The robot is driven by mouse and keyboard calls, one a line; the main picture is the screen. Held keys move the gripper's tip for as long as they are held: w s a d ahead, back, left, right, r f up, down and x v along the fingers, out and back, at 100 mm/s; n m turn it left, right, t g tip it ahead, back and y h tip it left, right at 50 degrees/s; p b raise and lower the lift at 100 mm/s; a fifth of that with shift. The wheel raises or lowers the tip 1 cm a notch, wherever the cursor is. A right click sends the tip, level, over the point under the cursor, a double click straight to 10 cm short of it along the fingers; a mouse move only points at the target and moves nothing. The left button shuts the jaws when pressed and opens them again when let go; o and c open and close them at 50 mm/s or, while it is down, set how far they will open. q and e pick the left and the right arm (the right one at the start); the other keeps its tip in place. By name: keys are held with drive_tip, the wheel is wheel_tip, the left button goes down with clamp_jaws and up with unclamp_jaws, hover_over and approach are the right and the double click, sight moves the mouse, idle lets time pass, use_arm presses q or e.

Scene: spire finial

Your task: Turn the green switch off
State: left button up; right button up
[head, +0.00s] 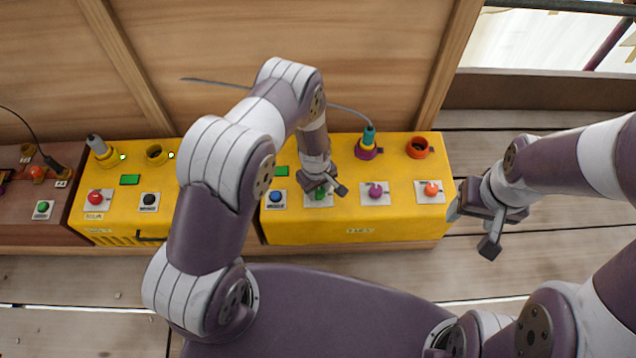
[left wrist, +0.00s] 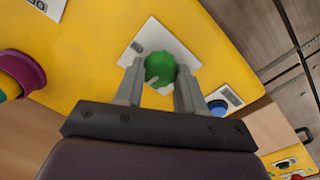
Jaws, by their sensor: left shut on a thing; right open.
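The green switch (head: 319,194) is a round green knob on a white plate on the right yellow box (head: 350,225). In the head view it is partly hidden by my left gripper (head: 325,187). In the left wrist view the green knob (left wrist: 160,68) sits between the two fingertips of my left gripper (left wrist: 158,84), which is shut on it. I cannot tell the knob's on or off setting. My right gripper (head: 474,228) is open and empty, in the air to the right of the yellow box.
On the same box are a blue knob (head: 277,198), a purple knob (head: 375,191) and an orange knob (head: 431,188). Behind them stand a purple socket with a teal plug (head: 369,139) and an orange socket (head: 417,147). Another green knob (head: 43,206) is on the far-left brown box.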

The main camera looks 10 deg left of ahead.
sight(316, 192)
use_arm(q)
drive_tip(key=shift+r+n+p, duration=0.1)
drive_tip(key=shift+n+p, duration=0.25)
drive_tip(key=shift+n, duration=0.65)
drive_tip(key=o, duration=1)
drive_tip(key=shift+o, duration=0.2)
wheel_tip(316, 192, up, 12)
drive_tip(key=p, duration=0.5)
drive_tip(key=shift+s+a+r, duration=0.15)
drive_tip(key=shift+s+r, duration=0.1)
